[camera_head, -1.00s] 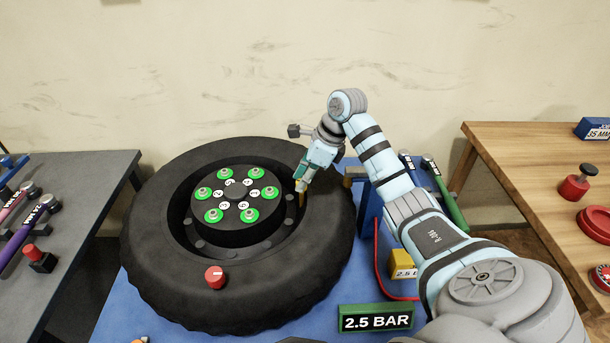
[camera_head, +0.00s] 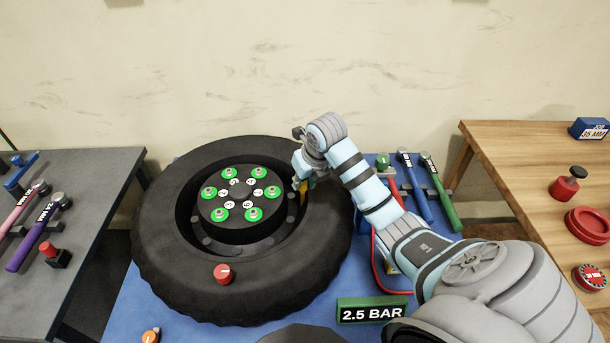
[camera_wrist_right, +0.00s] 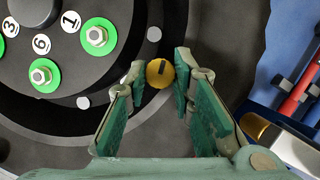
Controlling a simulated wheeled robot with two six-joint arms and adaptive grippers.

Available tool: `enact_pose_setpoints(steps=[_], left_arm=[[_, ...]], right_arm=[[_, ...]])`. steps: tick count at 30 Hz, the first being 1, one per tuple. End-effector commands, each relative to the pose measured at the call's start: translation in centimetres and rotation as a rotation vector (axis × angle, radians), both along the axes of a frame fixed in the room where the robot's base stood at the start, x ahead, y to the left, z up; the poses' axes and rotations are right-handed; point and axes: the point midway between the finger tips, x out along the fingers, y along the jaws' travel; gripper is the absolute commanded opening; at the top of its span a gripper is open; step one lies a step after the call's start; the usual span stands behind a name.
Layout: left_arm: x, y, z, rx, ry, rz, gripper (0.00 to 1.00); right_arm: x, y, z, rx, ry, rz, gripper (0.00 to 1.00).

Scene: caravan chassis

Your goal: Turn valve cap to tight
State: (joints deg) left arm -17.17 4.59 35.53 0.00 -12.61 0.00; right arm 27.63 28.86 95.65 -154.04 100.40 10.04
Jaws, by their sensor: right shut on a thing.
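The valve cap (camera_wrist_right: 160,73) shows in the right wrist view as a small round yellow cap with a dark line across its top. It stands inside the rim of the large black tyre (camera_head: 160,255), on the right side of the hub. My right gripper (camera_head: 302,187) reaches down into the rim there. In the right wrist view the green fingers of my right gripper (camera_wrist_right: 160,76) are shut on the cap, one on each side. In the head view the fingers mostly hide the cap. My left gripper is not in view.
The hub (camera_head: 236,226) carries several green-ringed nuts with numbered discs. A red knob (camera_head: 223,274) with a white line sits on the tyre's near side. A green "2.5 BAR" sign (camera_head: 372,310) stands at the front. Hammers (camera_head: 440,190) lie right of the tyre. Tables flank both sides.

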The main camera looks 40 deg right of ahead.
Motion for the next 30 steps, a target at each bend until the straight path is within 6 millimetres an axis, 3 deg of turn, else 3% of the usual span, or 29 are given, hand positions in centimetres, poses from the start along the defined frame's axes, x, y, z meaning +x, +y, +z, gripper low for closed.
enact_pose_setpoints(steps=[12,27,28,30], left_arm=[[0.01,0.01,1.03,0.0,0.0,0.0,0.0],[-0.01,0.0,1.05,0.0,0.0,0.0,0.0],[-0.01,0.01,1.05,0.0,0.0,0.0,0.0],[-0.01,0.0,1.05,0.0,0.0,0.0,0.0]], right_arm=[[0.02,0.16,0.03,0.001,0.002,-0.181,0.0],[0.01,0.14,-0.06,0.001,0.002,-0.199,0.0],[0.0,0.13,-0.06,0.0,0.002,-0.199,0.26],[0.01,0.13,-0.06,0.001,0.002,-0.199,0.37]])
